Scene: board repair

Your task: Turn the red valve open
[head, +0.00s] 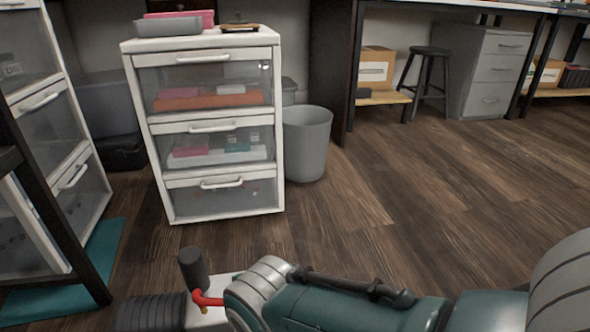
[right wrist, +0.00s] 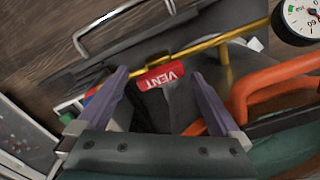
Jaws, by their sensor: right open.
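In the right wrist view my right gripper (right wrist: 160,74) is open, its two purple-grey fingers spread. A red label marked VENT (right wrist: 160,77) shows between the fingertips, above a dark part. I cannot tell whether the fingers touch anything. A thick orange-red bent bar (right wrist: 270,82) runs beside the right finger; I cannot tell whether it belongs to the red valve. In the head view a small red bent piece (head: 207,299) shows at the bottom, by a dark upright cylinder (head: 193,268), partly hidden by my right arm. My left gripper is not in view.
A yellow pipe (right wrist: 215,42) passes behind the label, and a round gauge (right wrist: 302,17) sits at the upper right. A white drawer unit (head: 210,120) and a grey bin (head: 307,143) stand ahead. The wooden floor (head: 440,185) to the right is clear.

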